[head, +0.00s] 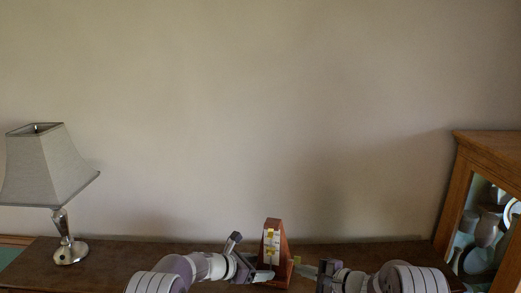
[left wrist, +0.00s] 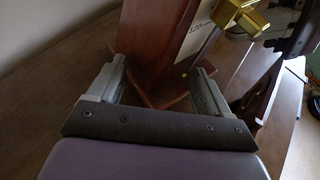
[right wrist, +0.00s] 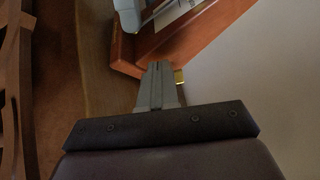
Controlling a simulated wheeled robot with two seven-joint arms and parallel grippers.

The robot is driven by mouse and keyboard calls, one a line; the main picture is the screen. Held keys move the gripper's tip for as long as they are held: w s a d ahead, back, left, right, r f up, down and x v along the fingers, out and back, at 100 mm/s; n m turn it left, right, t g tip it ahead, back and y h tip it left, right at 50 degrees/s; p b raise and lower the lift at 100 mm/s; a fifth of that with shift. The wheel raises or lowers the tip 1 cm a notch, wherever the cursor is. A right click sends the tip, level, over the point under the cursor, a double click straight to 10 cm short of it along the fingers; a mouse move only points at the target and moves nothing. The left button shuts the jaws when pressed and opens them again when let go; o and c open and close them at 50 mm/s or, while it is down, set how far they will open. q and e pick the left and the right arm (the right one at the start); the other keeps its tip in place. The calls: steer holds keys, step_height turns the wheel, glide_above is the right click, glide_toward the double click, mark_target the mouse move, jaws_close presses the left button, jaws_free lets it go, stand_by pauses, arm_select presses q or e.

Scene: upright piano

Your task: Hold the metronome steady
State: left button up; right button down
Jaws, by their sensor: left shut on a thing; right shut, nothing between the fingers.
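The metronome (head: 284,252) is a reddish-brown wooden pyramid with a pale front plate, standing upright on the piano top. My left gripper (head: 265,275) is at its lower left. In the left wrist view the metronome (left wrist: 157,45) is between the fingers of my left gripper (left wrist: 158,80), which is shut on it near the base. My right gripper (head: 301,268) is at its right side, shut and empty. Contact there is unclear.
A lamp (head: 48,180) with a grey shade and chrome base stands at the left on the brown piano top (head: 110,255). A wooden glass-front cabinet (head: 462,190) holding crockery is at the right. The wall is close behind. The top between lamp and left arm is clear.

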steer(key=shift+w+d+f, duration=0.1)
steer(key=shift+w+d, duration=0.05)
steer(key=shift+w, duration=0.35)
stand_by(0.5)
steer(key=shift+r, duration=0.3)
stand_by(0.4)
steer(key=shift+w+r, duration=0.15)
steer(key=shift+w+d+r, duration=0.1)
steer(key=shift+w+r, duration=0.25)
steer(key=shift+r, duration=0.1)
steer(key=shift+r, duration=0.15)
